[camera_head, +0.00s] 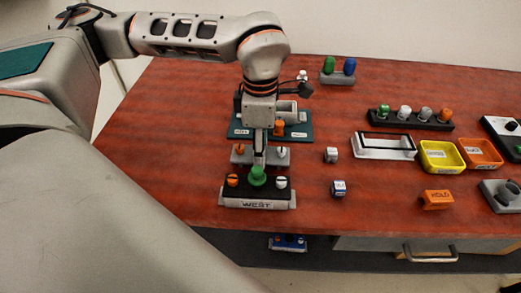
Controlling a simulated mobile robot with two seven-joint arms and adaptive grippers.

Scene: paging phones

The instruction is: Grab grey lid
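I cannot tell for sure which piece is the grey lid. A small grey piece (331,155) stands alone on the red table, right of my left gripper. A grey bar (240,156) with knobs lies partly behind the gripper. My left gripper (259,165) points down, at or just above a green knob (258,177) in the middle of a black and white box marked WEST (256,203). The fingers are seen edge-on, so their opening is unclear. Whether they touch the green knob is hidden. My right gripper is out of view.
A grey-white frame (384,146), a yellow tray (441,157) and an orange tray (480,153) stand to the right. A black rack (411,118) holds several coloured pegs. An orange block (436,199) lies near the front edge. The table's left part is clear.

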